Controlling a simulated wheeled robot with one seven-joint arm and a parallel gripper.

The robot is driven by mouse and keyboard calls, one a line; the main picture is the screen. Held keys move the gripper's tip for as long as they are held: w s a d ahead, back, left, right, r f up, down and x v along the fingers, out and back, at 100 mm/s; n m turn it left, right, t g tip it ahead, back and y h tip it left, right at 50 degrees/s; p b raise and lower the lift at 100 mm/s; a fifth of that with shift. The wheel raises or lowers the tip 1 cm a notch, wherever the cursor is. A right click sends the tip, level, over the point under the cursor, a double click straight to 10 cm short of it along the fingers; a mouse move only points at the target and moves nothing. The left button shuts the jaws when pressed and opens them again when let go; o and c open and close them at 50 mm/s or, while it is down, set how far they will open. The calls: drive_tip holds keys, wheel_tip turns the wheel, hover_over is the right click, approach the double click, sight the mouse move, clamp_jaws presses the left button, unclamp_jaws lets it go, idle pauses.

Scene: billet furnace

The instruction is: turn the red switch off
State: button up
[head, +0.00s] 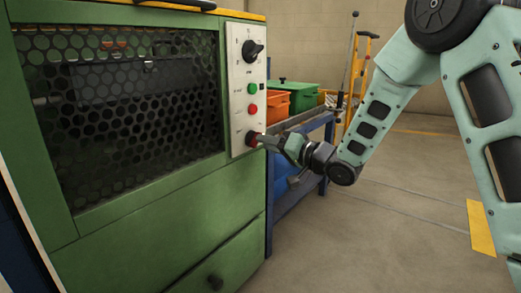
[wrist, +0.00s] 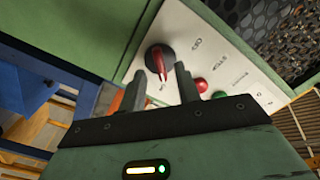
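The red switch (wrist: 160,60) is a rotary knob with a red handle on a round dark base, at one end of the pale control panel. In the wrist view its red handle points down toward my gripper. In the head view the switch (head: 251,138) is low on the panel, partly hidden by my fingers. My gripper (wrist: 158,82) is open, with one dark finger on each side of the switch's handle in the picture. In the head view my gripper (head: 266,141) is right at the switch. I cannot tell whether the fingers touch it.
A red button (head: 252,109), a green button (head: 252,88) and a black selector knob (head: 252,50) sit above the switch on the panel of the green furnace cabinet (head: 170,210). A blue bench (head: 300,160) with orange (head: 290,97) and green bins stands behind. Floor at right is clear.

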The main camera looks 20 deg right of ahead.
drive_tip(key=x, duration=0.3)
drive_tip(key=shift+b, duration=0.4)
clamp_jaws()
